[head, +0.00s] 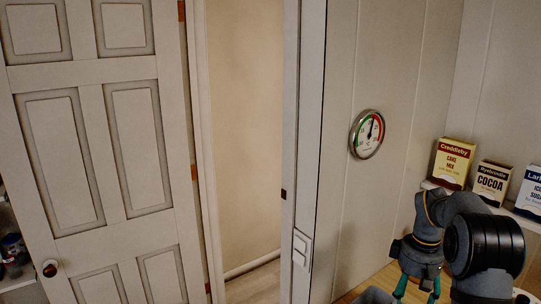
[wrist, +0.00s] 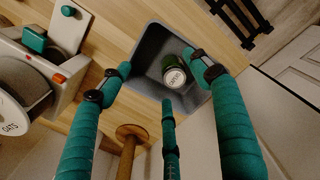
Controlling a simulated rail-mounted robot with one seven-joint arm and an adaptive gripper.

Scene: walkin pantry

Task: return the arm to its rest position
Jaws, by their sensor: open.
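My gripper (head: 418,286) shows at the lower right of the head view, pointing down over a wooden counter at the picture's edge. In the wrist view my gripper (wrist: 163,80) has its teal fingers spread apart with nothing between their tips. A dark green can (wrist: 174,73) with a pale label or lid lies in a grey basin (wrist: 147,52) beyond the fingertips. The can is apart from the gripper as far as I can see. My arm's bent links fill the lower right corner of the head view.
Boxes of cake mix (head: 453,163), cocoa (head: 491,182) and icing sugar (head: 531,192) stand on a shelf behind my arm. A panelled door (head: 95,140) is at left; a dial (head: 367,134) hangs on the wall.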

